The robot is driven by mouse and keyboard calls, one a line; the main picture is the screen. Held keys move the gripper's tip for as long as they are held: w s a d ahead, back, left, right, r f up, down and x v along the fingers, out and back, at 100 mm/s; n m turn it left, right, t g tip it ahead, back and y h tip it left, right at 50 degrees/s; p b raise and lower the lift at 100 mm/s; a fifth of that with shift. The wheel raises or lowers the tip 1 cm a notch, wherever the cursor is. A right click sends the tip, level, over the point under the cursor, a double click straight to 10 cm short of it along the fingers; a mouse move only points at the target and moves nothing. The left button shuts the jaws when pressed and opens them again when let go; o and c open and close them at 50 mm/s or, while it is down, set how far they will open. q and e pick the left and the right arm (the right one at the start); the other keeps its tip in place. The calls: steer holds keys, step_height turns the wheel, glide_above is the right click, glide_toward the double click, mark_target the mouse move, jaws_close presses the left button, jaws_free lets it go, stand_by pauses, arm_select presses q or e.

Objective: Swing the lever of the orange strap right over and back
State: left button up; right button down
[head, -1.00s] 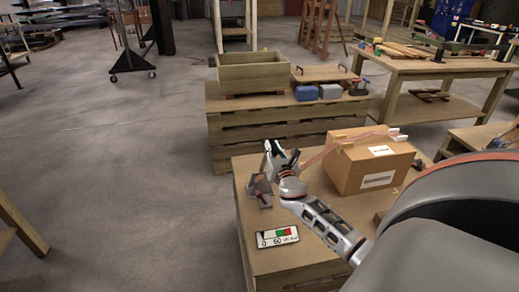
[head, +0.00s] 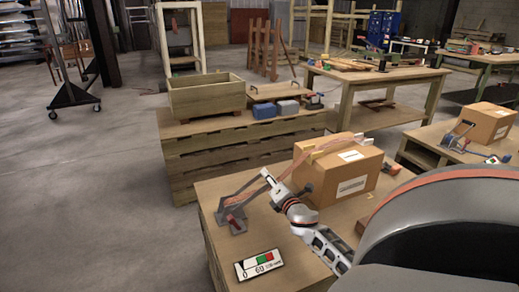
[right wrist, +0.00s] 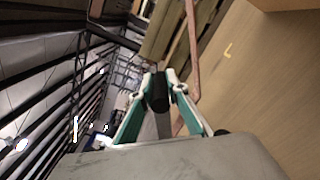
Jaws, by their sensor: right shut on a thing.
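The orange strap (head: 262,178) runs from a grey ratchet bracket (head: 226,212) on the near table up over a cardboard box (head: 334,182). A red part (head: 234,222) sits at the bracket. My right gripper (head: 268,180) is between the bracket and the box, just above the table. In the right wrist view, its teal-sided fingers (right wrist: 158,94) are shut on the lever (right wrist: 163,124), a grey bar partly hidden by the fingers. The strap (right wrist: 192,50) passes beside them there. My left gripper is not in view.
A gauge plate (head: 258,264) with green and red fields lies at the near table's front. Behind stands a slatted wooden bench (head: 240,152) with a wooden crate (head: 205,98) and blue and grey blocks. Another table at right holds a box (head: 487,123).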

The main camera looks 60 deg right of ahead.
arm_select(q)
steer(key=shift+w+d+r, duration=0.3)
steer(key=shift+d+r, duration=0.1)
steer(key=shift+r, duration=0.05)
arm_select(e)
steer(key=shift+s+d+f+m, duration=0.1)
steer(key=shift+d+f+m, duration=0.05)
steer(key=shift+f+m, duration=0.2)
steer(key=shift+f, duration=0.1)
steer(key=c, duration=2)
jaws_free()
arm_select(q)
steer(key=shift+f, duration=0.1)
arm_select(e)
steer(key=shift+o, duration=0.2)
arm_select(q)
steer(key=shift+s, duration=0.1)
arm_select(e)
steer(key=v, duration=1.2)
steer(key=shift+d, duration=0.1)
